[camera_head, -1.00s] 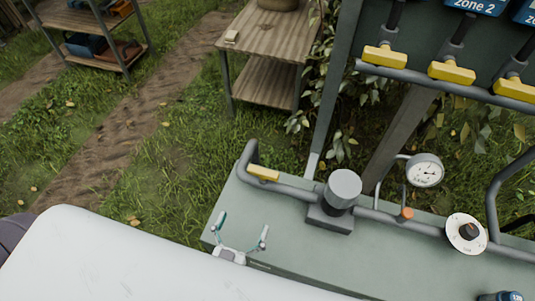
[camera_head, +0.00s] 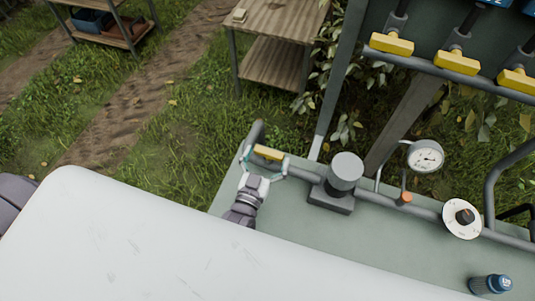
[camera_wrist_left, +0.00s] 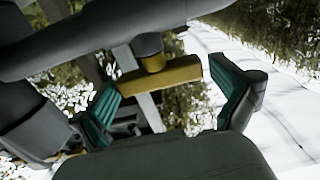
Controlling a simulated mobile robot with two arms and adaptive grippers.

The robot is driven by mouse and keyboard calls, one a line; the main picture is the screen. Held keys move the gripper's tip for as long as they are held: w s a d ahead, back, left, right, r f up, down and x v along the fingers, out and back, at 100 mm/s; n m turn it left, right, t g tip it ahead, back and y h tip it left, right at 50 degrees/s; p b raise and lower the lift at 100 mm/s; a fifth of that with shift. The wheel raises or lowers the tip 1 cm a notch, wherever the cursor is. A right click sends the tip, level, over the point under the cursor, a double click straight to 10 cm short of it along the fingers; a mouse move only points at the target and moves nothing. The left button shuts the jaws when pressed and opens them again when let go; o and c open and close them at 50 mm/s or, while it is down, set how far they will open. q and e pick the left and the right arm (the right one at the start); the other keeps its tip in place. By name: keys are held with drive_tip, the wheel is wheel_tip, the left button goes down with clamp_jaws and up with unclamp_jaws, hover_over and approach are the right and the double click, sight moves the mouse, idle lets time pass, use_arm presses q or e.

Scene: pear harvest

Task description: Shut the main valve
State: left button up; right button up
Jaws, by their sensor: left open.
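The main valve's yellow lever handle (camera_head: 268,153) sits on the grey pipe at the left end of the bench and lies along the pipe. In the left wrist view the gripper (camera_wrist_left: 168,100) shows open and empty; I cannot tell whether a finger touches the handle. My right gripper is not in view.
Along the pipe stand a grey cylinder (camera_head: 346,172), a pressure gauge (camera_head: 426,156), an orange knob (camera_head: 404,197) and a white dial (camera_head: 462,218). Yellow zone valve handles (camera_head: 456,63) hang above. A blue bottle-like item (camera_head: 490,284) is at front right. The green bench top (camera_head: 380,240) has free room.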

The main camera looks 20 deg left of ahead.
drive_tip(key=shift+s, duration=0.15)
use_arm(q)
drive_tip(key=shift+c, duration=0.8)
drive_tip(key=c, duration=0.7)
drive_tip(key=shift+c, duration=0.2)
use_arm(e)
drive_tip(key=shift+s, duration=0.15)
